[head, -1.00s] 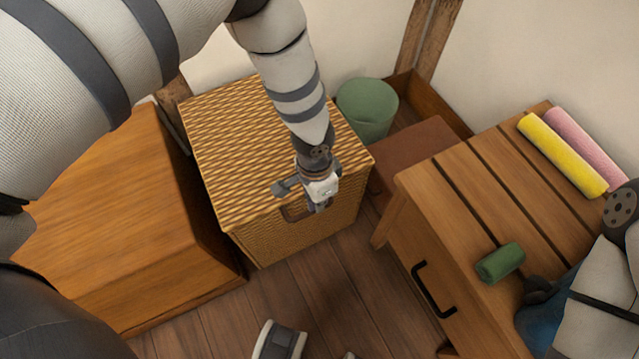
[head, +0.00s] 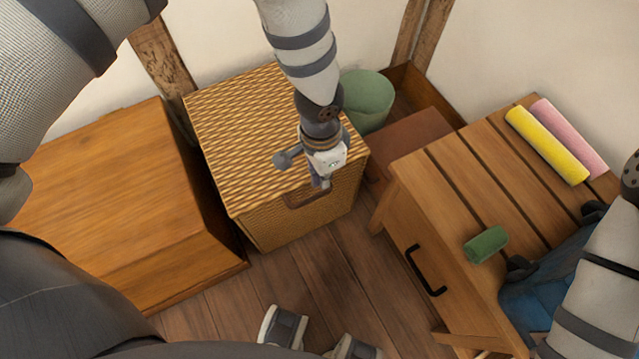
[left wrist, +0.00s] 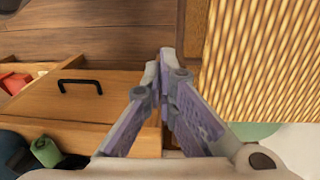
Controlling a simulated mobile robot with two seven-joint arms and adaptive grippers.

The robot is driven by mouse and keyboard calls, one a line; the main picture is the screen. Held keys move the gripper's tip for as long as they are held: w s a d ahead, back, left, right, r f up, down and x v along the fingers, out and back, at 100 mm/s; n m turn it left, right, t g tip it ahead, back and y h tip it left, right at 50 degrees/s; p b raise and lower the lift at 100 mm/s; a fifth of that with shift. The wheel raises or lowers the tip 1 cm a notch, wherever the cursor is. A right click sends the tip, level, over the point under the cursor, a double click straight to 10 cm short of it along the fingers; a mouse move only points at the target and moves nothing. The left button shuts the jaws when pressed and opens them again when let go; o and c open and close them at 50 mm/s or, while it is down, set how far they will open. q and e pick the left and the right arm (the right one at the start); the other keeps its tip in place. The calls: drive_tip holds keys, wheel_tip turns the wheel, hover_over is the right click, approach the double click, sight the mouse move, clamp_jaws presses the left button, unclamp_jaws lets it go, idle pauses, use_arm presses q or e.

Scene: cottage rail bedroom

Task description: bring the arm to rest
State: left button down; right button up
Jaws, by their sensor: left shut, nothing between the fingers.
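My left arm comes in from the top left of the head view. Its gripper (head: 320,180) hangs over the front edge of the wicker chest (head: 250,125), near the cut-out handle. In the left wrist view the two fingers (left wrist: 165,62) meet at their tips, shut with nothing between them. My right arm (head: 605,280) is at the right edge of the head view, over the wooden nightstand. Dark parts at its end are near a dark blue shape (head: 545,290), and I cannot make out its fingers clearly.
The nightstand (head: 440,200) carries a green roll (head: 486,244), a yellow roll (head: 547,145) and a pink roll (head: 570,138). A green bin (head: 367,98) stands behind the wicker chest. A wooden cabinet (head: 100,200) is at left. Floor (head: 330,265) shows between the furniture.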

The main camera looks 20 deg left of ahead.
use_arm(q)
drive_tip(key=s+a+r+n+p, duration=0.1)
drive_tip(key=s+a+n, duration=0.1)
drive_tip(key=s, duration=0.8)
drive_tip(key=s+a+r+n+g+p, duration=0.1)
drive_tip(key=s+a, duration=0.4)
drive_tip(key=s, duration=0.5)
drive_tip(key=s+a+r+n+g+p, duration=0.1)
drive_tip(key=s+a+n, duration=0.3)
drive_tip(key=s, duration=0.6)
drive_tip(key=shift+s+r+n+y+p, duration=0.15)
drive_tip(key=shift+r+n+y+p, duration=0.15)
drive_tip(key=shift+r+n+p, duration=0.35)
use_arm(e)
drive_tip(key=w+r+t, duration=0.2)
drive_tip(key=w+r, duration=0.3)
drive_tip(key=shift+w+r, duration=0.2)
drive_tip(key=shift+r, duration=0.1)
use_arm(q)
drive_tip(key=shift+f, duration=0.15)
